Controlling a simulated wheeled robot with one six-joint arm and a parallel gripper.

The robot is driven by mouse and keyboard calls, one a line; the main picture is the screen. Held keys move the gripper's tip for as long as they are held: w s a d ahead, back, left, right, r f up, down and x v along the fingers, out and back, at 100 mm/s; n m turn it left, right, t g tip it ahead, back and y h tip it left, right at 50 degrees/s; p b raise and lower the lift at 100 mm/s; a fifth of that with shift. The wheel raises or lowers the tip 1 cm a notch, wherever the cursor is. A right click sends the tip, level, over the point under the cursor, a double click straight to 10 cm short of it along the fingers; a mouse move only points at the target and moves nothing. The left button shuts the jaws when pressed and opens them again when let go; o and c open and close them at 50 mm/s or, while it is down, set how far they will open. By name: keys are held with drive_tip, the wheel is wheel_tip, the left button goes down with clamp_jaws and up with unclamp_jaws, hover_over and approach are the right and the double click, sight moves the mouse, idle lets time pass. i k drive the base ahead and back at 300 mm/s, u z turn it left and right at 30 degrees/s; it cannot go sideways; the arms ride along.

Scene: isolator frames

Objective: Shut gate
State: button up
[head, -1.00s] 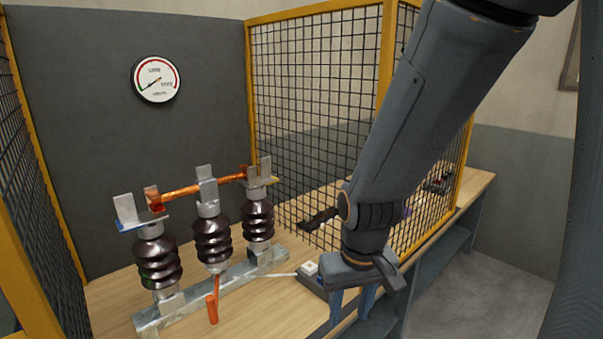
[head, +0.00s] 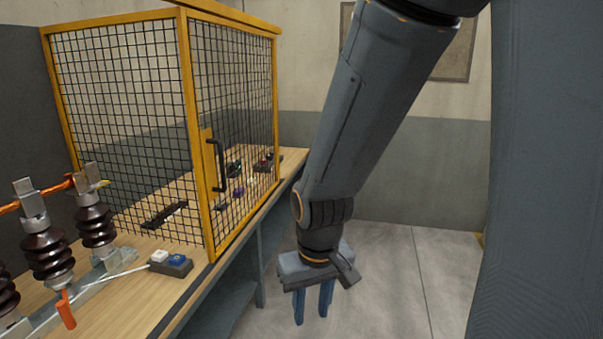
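The gate (head: 237,105) is a yellow-framed black mesh panel along the bench's front edge. A black upright handle (head: 219,165) is on a yellow plate near its left edge. The gate stands to the right of the bay with the insulators, and the front of that bay is open in the part I see. My gripper (head: 312,303) hangs pointing down over the floor, right of the gate and apart from it. Its two blue fingers are spread with nothing between them.
A mesh side panel (head: 122,125) runs back from the gate's left post. Dark ribbed insulators (head: 95,225) and a small box with white and blue buttons (head: 171,262) stand on the wooden bench (head: 145,287). Small items lie behind the gate. The grey floor (head: 385,280) at right is clear.

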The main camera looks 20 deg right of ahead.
sight(207, 141)
drive_tip(key=z, duration=1.35)
drive_tip(key=i, duration=1)
drive_tip(key=u, duration=0.55)
drive_tip(key=i, duration=0.85)
drive_tip(key=u, duration=0.9)
drive_tip(key=i, duration=0.25)
drive_tip(key=u, duration=0.25)
